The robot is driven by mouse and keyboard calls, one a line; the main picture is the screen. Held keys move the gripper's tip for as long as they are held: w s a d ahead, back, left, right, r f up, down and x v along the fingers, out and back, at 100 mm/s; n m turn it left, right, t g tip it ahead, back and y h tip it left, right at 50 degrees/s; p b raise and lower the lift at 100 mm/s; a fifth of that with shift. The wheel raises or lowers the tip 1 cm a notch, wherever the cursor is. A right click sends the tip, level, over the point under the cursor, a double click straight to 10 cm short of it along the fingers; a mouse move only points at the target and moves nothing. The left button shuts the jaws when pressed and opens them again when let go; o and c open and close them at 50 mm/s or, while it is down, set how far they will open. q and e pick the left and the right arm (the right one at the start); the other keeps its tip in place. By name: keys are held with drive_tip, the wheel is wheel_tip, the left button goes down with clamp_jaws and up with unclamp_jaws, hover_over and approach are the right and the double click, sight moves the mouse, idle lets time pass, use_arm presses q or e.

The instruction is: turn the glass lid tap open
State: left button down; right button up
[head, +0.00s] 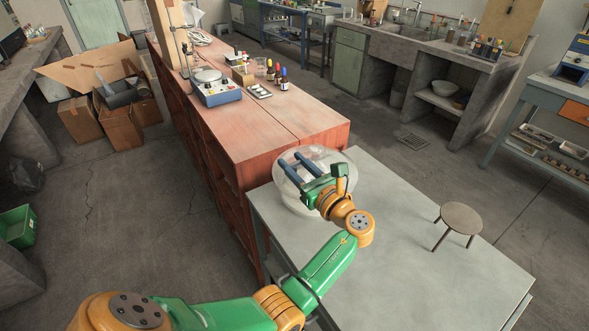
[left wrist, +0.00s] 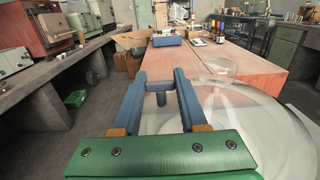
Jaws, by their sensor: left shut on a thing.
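In the left wrist view, the fingers (left wrist: 161,80) are shut on a small dark blue crosswise piece with a short stem, the tap (left wrist: 160,87). The tap's turn angle is hard to tell. In the head view the tap is too small to make out. My right gripper is not in view.
The grey table (head: 400,270) is mostly clear; a small round stool (head: 461,217) stands on its right. A red-brown bench (head: 270,120) adjoins behind, holding a blue device (head: 218,92) and dark bottles (head: 283,80). Cardboard boxes (head: 120,125) lie on the floor at left.

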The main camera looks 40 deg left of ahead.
use_arm(q)
drive_tip(key=shift+g, duration=0.3)
drive_tip(key=shift+c, duration=2.2)
unclamp_jaws()
